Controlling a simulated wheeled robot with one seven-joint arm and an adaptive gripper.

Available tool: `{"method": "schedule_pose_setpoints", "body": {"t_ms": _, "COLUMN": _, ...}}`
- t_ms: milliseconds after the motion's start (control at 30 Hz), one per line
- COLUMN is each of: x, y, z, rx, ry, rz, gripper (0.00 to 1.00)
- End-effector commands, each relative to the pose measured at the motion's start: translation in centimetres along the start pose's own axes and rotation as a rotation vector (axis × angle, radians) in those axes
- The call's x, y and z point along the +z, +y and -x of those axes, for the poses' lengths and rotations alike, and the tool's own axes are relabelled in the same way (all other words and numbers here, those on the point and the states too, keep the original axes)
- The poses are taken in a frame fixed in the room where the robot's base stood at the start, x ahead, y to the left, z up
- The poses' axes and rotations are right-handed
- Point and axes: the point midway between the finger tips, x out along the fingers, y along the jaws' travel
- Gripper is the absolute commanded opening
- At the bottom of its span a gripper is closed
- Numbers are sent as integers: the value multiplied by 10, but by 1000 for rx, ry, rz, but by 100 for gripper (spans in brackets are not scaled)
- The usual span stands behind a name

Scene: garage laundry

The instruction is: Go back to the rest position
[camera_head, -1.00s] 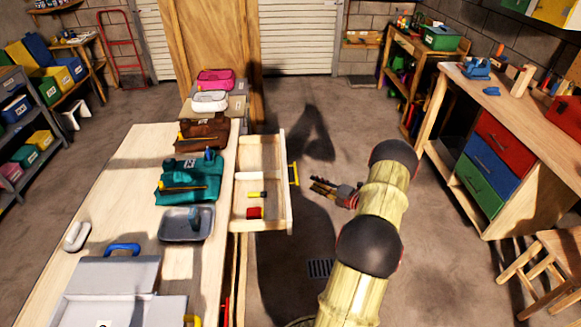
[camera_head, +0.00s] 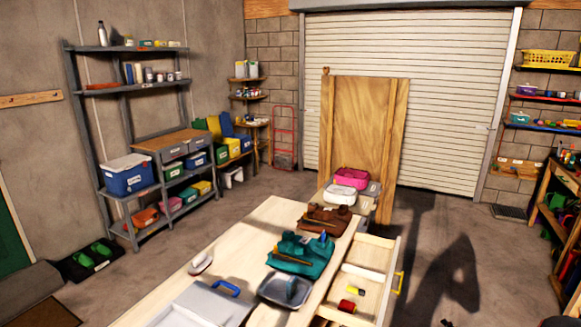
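Only a small piece of what looks like my gripper (camera_head: 446,323) shows at the bottom edge, over the floor to the right of the open drawer (camera_head: 383,262). The fingers are mostly cut off, so I cannot tell whether they are open or shut. A dark rounded part of my arm shows at the bottom right edge. The pale wooden drawer is pulled out from the workbench (camera_head: 237,250) and has a yellow handle (camera_head: 398,283). A red item (camera_head: 347,306) and a yellow-and-black item (camera_head: 356,291) lie in it.
On the bench are a teal tool bag (camera_head: 300,256), a brown bag (camera_head: 326,220), a grey tray (camera_head: 285,290) and a grey case (camera_head: 205,306). A wooden panel (camera_head: 362,140) stands behind. Shelves (camera_head: 135,137) line the left wall. Floor right of the drawer is clear.

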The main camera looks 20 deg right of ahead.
Motion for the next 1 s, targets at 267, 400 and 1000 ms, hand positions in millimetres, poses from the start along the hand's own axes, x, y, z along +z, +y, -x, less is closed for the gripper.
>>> {"method": "schedule_pose_setpoints", "body": {"t_ms": 267, "x": -2, "y": -4, "z": 0, "rx": -15, "ry": 7, "rz": 144, "gripper": 27}}
{"method": "schedule_pose_setpoints", "body": {"t_ms": 400, "x": -13, "y": -13, "z": 1, "rx": -39, "ry": 49, "rz": 259, "gripper": 27}}
{"method": "schedule_pose_setpoints", "body": {"t_ms": 1000, "x": -185, "y": 1, "z": 49, "rx": 26, "ry": 722, "rz": 1146, "gripper": 27}}
